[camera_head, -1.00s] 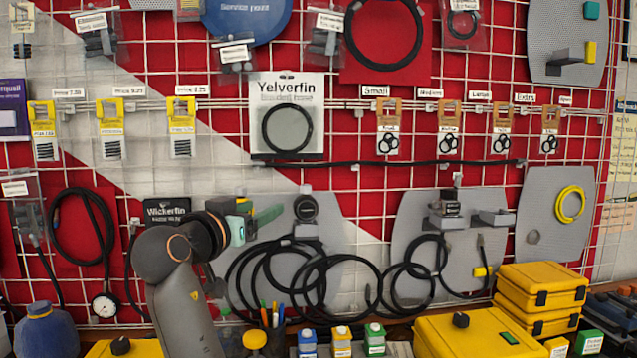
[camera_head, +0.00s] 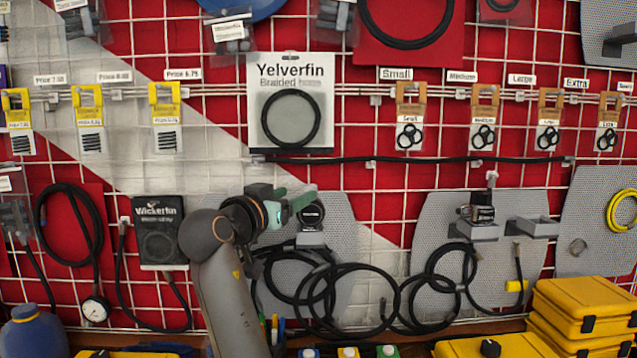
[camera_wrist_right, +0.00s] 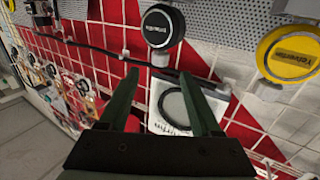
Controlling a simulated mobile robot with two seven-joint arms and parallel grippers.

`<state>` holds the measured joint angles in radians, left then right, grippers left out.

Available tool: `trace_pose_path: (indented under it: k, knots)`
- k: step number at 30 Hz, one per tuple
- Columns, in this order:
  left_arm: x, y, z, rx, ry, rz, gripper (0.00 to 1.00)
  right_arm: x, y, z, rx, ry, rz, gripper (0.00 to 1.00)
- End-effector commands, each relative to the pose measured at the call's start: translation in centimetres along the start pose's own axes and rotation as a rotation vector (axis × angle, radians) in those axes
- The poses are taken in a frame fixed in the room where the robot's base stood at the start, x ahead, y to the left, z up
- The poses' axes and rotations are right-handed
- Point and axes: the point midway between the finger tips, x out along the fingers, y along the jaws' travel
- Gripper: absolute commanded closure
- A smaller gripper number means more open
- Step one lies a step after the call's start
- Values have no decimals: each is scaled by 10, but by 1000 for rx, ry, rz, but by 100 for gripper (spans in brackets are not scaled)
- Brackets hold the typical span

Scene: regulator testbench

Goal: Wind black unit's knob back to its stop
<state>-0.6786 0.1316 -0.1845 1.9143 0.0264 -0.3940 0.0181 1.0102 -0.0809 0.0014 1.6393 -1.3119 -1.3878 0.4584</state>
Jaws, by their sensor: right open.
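The black unit (camera_head: 311,213) is a round black knob with a pale label on a grey bracket, fixed to a grey perforated panel. My right gripper (camera_head: 303,198) is just left of it in the head view and partly overlaps it. In the right wrist view a labelled black knob (camera_wrist_right: 161,25) lies beyond the tips of my right gripper (camera_wrist_right: 158,72). The two dark fingers are apart with nothing between them, and I see no contact with the knob. My left gripper is not in view.
A yellow round unit (camera_wrist_right: 289,52) stands right of the black knob in the wrist view. Coiled black hoses (camera_head: 345,290) hang below my gripper. A Yelverfin packet (camera_head: 292,70) hangs above. Yellow cases (camera_head: 585,310) are stacked at lower right.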

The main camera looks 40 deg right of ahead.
Motion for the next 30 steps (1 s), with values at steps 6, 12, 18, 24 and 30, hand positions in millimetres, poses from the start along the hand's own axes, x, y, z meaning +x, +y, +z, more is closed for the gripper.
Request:
trace_pose_path:
  k: [6, 12, 18, 24, 30]
  knots:
    - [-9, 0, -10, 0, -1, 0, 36, 46, 1, -3, -2, 0, 4, 35]
    - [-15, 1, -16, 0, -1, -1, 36, 83, 1, -3, -1, 0, 3, 35]
    - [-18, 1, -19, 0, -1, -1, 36, 102, 0, -1, 0, 0, 1, 35]
    - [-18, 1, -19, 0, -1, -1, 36, 106, 0, 0, 2, 0, -1, 35]
    - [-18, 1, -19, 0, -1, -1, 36, 106, 0, 0, 2, 0, -1, 41]
